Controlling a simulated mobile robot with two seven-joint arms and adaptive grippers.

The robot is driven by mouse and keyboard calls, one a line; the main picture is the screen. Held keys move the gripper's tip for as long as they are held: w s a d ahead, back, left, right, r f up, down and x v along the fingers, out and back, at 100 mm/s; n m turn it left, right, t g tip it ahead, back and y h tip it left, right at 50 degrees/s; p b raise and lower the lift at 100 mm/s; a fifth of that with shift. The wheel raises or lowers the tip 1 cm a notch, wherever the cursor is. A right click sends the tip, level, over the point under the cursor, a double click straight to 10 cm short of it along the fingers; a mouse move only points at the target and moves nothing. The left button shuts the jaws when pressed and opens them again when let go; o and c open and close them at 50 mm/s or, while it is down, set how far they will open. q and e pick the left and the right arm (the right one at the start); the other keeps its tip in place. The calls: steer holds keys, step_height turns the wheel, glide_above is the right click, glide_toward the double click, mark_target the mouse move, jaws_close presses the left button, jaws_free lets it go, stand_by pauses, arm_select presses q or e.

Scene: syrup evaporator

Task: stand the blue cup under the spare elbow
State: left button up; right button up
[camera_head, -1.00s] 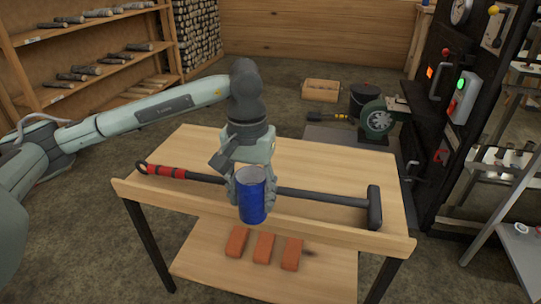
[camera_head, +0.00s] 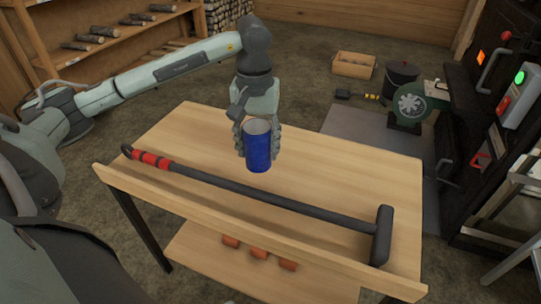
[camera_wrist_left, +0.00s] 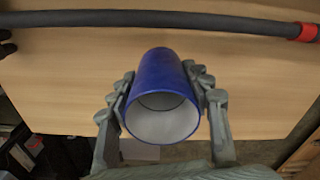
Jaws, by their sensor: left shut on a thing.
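The blue cup (camera_head: 258,148) is upright in the head view, with its open top and pale inside showing. My left gripper (camera_head: 258,138) is shut on the cup, with fingers on both sides of it. It holds the cup above the wooden table (camera_head: 340,160), near the long black hammer. In the left wrist view the cup (camera_wrist_left: 162,85) sits between the two finger pads of the left gripper (camera_wrist_left: 162,95), its mouth facing the camera. I cannot make out a spare elbow in these frames. My right gripper is not in view.
A long-handled hammer (camera_head: 270,198) with a red grip lies across the table. A dark machine with lit buttons (camera_head: 505,105) stands at the right. A green blower (camera_head: 412,104) and wooden crate (camera_head: 354,64) are behind the table.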

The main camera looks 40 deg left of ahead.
arm_select(q)
steer(key=w+f, duration=0.1)
steer(key=f, duration=0.1)
steer(key=w+f, duration=0.2)
steer(key=f, duration=0.1)
steer(key=shift+w+d+f+p, duration=0.25)
steer(key=shift+d+f+p, duration=0.05)
steer(key=shift+d, duration=0.1)
steer(key=shift+f, duration=0.3)
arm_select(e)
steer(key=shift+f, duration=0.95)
arm_select(q)
steer(key=shift+f, duration=0.1)
steer(key=o, duration=1.1)
steer(key=shift+o, duration=0.3)
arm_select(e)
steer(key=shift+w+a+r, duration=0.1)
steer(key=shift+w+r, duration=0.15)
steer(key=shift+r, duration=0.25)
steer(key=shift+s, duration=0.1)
